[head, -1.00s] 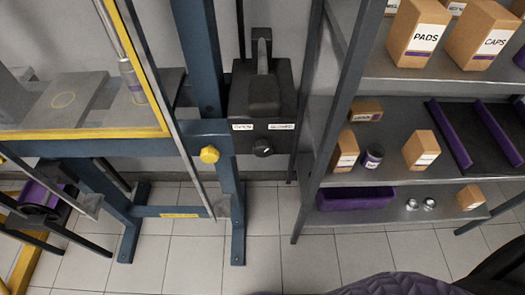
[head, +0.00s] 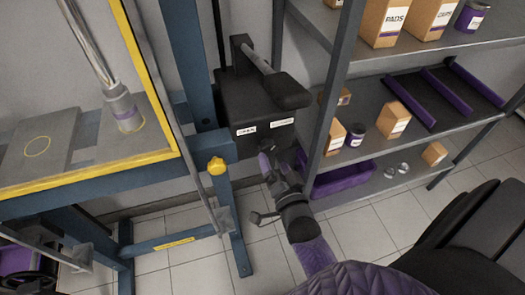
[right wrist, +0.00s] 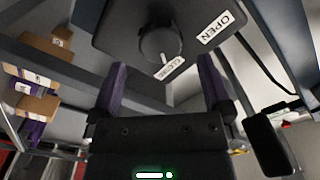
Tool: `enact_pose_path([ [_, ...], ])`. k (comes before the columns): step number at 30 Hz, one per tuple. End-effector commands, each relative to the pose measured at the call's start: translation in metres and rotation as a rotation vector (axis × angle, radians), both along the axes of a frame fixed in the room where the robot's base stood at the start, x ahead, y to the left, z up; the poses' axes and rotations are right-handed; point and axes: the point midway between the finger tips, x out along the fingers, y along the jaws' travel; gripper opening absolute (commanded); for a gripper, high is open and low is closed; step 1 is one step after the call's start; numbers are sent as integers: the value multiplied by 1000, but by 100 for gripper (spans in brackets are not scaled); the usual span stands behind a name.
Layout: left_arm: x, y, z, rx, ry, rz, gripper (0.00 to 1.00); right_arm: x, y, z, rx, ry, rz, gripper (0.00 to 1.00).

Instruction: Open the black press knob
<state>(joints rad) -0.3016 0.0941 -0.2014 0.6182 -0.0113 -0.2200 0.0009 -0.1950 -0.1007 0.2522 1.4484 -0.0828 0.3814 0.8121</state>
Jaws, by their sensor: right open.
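In the head view my right gripper (head: 267,160) is just below the box and hides the knob. My left gripper is not in view.
A grey shelf rack (head: 405,60) with boxes and a purple tray (head: 345,178) stands close to the right of the gripper. A yellow knob (head: 217,166) sits on the press frame (head: 190,70) to the left. A lever (head: 290,95) juts from the box top.

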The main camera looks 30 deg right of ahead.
Motion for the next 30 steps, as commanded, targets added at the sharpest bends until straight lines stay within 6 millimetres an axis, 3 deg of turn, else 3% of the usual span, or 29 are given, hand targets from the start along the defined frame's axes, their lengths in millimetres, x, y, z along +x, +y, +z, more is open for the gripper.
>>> enact_pose_path([
  [3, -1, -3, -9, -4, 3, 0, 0, 26, -6, -3, 0, 0, 1, 100],
  [6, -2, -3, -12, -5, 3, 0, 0, 40, -9, -3, -1, 2, 1, 100],
  [18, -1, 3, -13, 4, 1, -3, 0, 51, -12, -1, -2, 6, 2, 100],
  [20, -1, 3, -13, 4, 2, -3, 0, 51, -12, -1, -2, 6, 2, 89],
  [30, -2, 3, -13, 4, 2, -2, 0, 51, -12, -2, -2, 6, 3, 17],
])
